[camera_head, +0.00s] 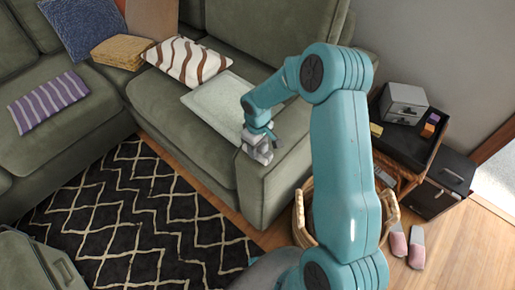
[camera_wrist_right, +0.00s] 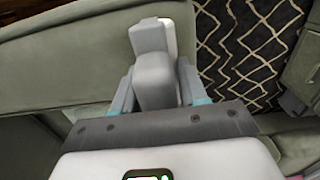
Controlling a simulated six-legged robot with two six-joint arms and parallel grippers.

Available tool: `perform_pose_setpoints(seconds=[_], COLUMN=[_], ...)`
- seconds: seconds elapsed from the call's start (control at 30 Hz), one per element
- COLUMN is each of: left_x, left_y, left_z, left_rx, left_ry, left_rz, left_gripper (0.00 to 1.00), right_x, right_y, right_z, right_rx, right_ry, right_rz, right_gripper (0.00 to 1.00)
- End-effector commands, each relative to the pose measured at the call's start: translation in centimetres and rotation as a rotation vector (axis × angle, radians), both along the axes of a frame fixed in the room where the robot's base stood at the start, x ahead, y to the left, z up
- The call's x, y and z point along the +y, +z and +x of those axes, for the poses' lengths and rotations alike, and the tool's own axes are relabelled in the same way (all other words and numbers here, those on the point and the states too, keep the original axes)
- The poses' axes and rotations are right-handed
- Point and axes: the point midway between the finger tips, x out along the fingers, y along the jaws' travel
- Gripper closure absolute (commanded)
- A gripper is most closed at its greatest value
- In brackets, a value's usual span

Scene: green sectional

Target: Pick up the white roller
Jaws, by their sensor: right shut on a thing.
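The white roller (camera_wrist_right: 152,62) shows in the right wrist view as a grey and white block standing up between the two fingers of my right gripper (camera_wrist_right: 156,85). The fingers are shut on its sides. In the head view my right gripper (camera_head: 259,134) is at the front corner of the green sofa seat, by the armrest. The roller (camera_head: 257,151) is small there, right below the fingers; I cannot tell whether it touches the sofa. My left gripper is in neither view.
The green sectional (camera_head: 285,172) carries a striped pillow (camera_head: 187,61), a pale folded cloth (camera_head: 222,97) and a purple striped pillow (camera_head: 48,101). A patterned rug (camera_head: 130,225) covers the floor. A wicker basket (camera_head: 300,212) and pink slippers (camera_head: 416,246) are at the right.

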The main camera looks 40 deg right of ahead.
Motion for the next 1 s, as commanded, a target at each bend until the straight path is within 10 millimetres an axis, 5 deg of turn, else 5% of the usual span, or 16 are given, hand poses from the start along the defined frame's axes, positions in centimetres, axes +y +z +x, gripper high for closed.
perform_pose_setpoints(seconds=[0.37, 0.8, 1.0], left_x=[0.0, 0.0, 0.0], left_y=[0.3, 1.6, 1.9], left_z=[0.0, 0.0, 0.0], left_rx=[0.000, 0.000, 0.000], left_ry=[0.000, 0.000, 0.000], left_rz=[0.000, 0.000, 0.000], left_gripper=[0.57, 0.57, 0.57], right_x=[0.0, 0.0, 0.0], right_y=[2.9, 15.7, 19.0], right_z=[0.1, 0.1, 0.0], right_rx=[-0.004, -0.006, -0.002], right_ry=[-0.001, 0.000, 0.001], right_rz=[-0.002, -0.001, -0.001], right_gripper=[0.91, 0.91, 0.91])
